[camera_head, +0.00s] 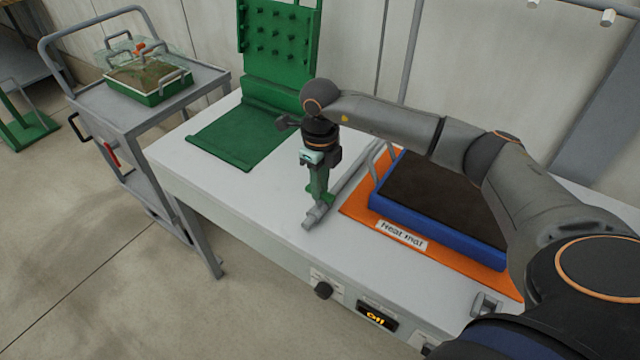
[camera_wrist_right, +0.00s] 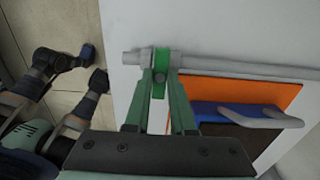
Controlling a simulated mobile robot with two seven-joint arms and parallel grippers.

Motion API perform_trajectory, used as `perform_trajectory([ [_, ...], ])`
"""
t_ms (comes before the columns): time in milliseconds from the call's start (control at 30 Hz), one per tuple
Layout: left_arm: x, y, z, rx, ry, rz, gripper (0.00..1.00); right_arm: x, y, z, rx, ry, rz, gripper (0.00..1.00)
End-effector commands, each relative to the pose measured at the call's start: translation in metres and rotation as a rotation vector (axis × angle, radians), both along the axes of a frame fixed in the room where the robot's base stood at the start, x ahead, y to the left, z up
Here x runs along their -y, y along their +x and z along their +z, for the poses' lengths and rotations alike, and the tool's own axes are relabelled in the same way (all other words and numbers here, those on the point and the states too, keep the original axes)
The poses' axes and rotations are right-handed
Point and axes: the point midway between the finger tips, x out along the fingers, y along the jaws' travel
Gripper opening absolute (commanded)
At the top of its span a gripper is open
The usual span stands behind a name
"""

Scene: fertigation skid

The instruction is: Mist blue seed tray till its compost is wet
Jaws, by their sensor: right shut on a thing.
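The blue seed tray (camera_head: 400,213) sits on the orange heat mat (camera_head: 360,215) on the bench, filled with dark brown compost (camera_head: 440,195). A grey handle rises at its left end. My right gripper (camera_head: 317,190) points down at the bench left of the tray. It is shut on a green grip on a grey bar (camera_head: 345,185), which looks like a lance lying beside the mat. In the right wrist view the green grip (camera_wrist_right: 161,72) is between the fingers, with the bar (camera_wrist_right: 240,68) running rightward past the tray's handle (camera_wrist_right: 260,117). My left gripper is not in view.
A green pegged stand (camera_head: 278,40) is at the back of the bench. A grey trolley (camera_head: 130,120) at the left holds a lidded green tray (camera_head: 145,98). The bench front has a knob (camera_head: 323,290) and a display (camera_head: 376,316) reading "Off".

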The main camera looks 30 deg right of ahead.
Motion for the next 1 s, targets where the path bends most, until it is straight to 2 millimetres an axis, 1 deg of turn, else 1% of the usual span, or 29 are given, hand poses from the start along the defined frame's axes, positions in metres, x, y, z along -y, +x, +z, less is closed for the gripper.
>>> perform_trajectory([
  [33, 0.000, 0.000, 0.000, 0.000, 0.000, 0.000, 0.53, 0.000, 0.001, 0.001, 0.002, 0.000, -0.004, 0.00],
  [67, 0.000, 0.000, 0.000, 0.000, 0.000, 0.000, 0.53, 0.001, 0.001, 0.001, 0.002, 0.000, -0.004, 0.26],
  [300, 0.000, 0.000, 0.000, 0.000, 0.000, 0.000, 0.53, 0.000, 0.000, 0.000, 0.001, 0.000, -0.002, 0.53],
  [533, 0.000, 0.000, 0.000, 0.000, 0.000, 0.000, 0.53, 0.000, 0.000, 0.000, 0.001, 0.000, 0.000, 0.53],
  [667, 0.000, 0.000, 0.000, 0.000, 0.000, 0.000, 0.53, 0.000, 0.001, 0.008, 0.003, 0.000, 0.000, 0.53],
  [767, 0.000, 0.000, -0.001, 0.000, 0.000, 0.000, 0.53, 0.000, 0.001, 0.023, 0.004, 0.001, 0.001, 0.53],
  [1000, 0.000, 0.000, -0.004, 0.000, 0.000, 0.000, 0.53, 0.000, 0.001, 0.077, 0.006, 0.000, 0.000, 0.53],
])
